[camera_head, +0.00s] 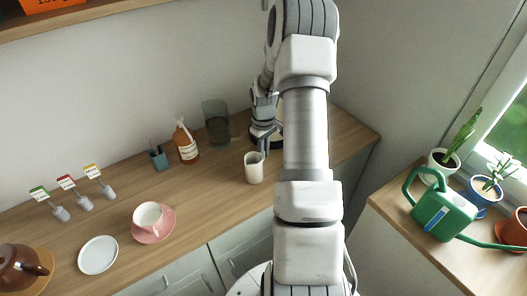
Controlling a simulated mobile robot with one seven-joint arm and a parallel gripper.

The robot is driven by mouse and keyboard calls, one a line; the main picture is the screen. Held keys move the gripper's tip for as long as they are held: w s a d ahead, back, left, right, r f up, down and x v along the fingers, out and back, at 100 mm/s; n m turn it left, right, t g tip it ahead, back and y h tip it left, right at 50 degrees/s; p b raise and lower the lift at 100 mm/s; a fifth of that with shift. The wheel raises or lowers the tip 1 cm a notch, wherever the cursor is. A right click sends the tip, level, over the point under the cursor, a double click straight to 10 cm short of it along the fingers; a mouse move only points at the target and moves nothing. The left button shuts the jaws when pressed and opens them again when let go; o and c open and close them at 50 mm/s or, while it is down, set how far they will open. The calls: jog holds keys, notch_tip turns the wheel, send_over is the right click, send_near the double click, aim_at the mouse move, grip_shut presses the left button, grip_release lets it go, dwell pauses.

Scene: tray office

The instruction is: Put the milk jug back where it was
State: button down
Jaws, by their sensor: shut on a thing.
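The milk jug (254,170), small and cream-white, is upright near the front edge of the wooden counter, towards its right end. My gripper (263,151) points down just behind the jug's rim and is shut on it. The fingertips are small and partly hidden by the jug, so the exact grip is unclear. I cannot tell whether the jug's base touches the counter or hangs just above it.
A glass container (216,122), an amber bottle (186,144) and a small blue-grey pot (158,158) stand left of the jug. Further left are a pink cup (147,214) on a saucer, a white plate (98,255), tagged markers and a brown teapot (20,262). Counter between jug and cup is clear.

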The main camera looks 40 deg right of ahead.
jog(key=shift+f, duration=0.15)
jog(key=c, duration=0.9)
grip_release()
notch_tip(320, 180, up, 12)
jog(key=shift+r, duration=0.2)
